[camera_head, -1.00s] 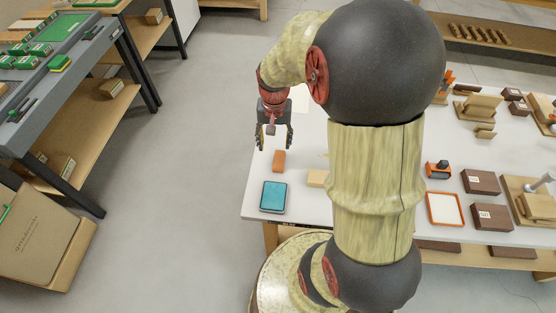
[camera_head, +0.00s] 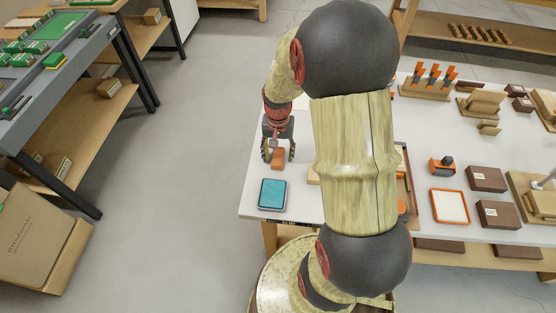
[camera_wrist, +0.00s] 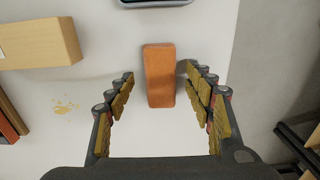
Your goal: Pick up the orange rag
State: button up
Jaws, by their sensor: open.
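The orange rag (camera_wrist: 160,76) is a folded oblong block lying on the white table. In the head view it (camera_head: 278,158) sits near the table's left edge, just behind the blue-topped tray. My gripper (camera_head: 278,156) is above it, pointing down. In the wrist view my gripper (camera_wrist: 159,90) is open, with one finger on each side of the rag and gaps between. The rag's far part extends beyond the fingertips. I cannot tell the exact height of the fingertips above the table.
A blue-topped tray (camera_head: 272,194) lies close in front of the rag. A pale wooden block (camera_wrist: 40,44) lies to the rag's left in the wrist view. A yellowish spill (camera_wrist: 64,107) marks the table there. The table's edge is close on the other side. My arm hides the table's middle.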

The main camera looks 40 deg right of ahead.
aim_at(278, 155)
jog(key=shift+r, duration=0.1)
jog(key=shift+c, duration=0.3)
jog(key=c, duration=1)
jog(key=shift+r, duration=0.1)
jog(key=shift+r+p, duration=0.3)
jog(key=shift+r, duration=0.2)
notch_tip(278, 155, up, 2)
jog(key=shift+r+p, duration=0.1)
jog(key=shift+p, duration=0.3)
jog(key=s+r+p, duration=0.1)
jog(key=s+r, duration=0.2)
jog(key=s, duration=0.1)
jog(key=s+r+p, duration=0.2)
jog(key=s+r, duration=0.1)
jog(key=s, duration=0.2)
jog(key=s+r+p, duration=0.2)
jog(key=s+r, duration=0.1)
jog(key=s, duration=0.2)
jog(key=shift+a+r, duration=0.1)
jog(key=shift+r, duration=0.25)
